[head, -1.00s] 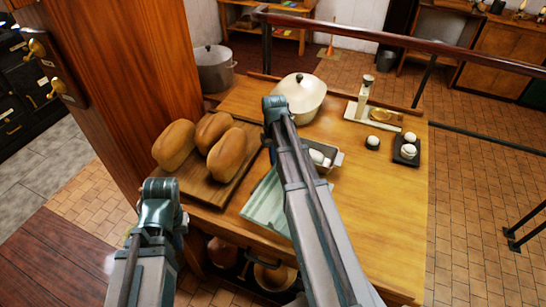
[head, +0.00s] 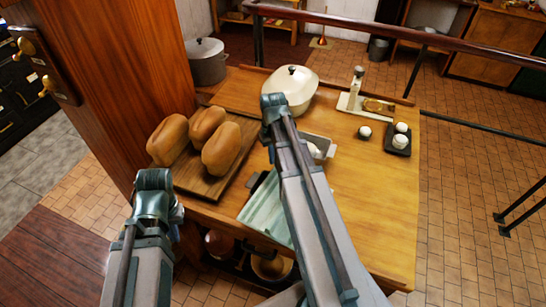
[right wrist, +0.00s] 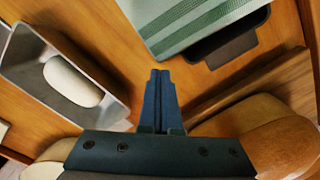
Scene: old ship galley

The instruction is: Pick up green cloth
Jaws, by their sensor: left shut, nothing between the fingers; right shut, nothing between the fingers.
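The green cloth (head: 268,212) is pale green with stripes. It lies flat near the table's front left edge, over a dark flat piece (right wrist: 228,45), and my right arm crosses over its right side in the head view. The cloth also shows at the top of the right wrist view (right wrist: 195,22). My right gripper (right wrist: 160,75) is shut and empty, pointing at bare wood just short of the cloth; in the head view it is hidden by my arm. My left arm stands left of the table's front corner; its fingers are hidden.
A metal tin (head: 325,147) holding a white block lies beside the cloth. Several loaves (head: 207,125) sit on a wooden board (head: 190,185). A lidded cream pot (head: 291,85), a scale (head: 356,90) and a dark tray (head: 398,150) of white round items stand further back.

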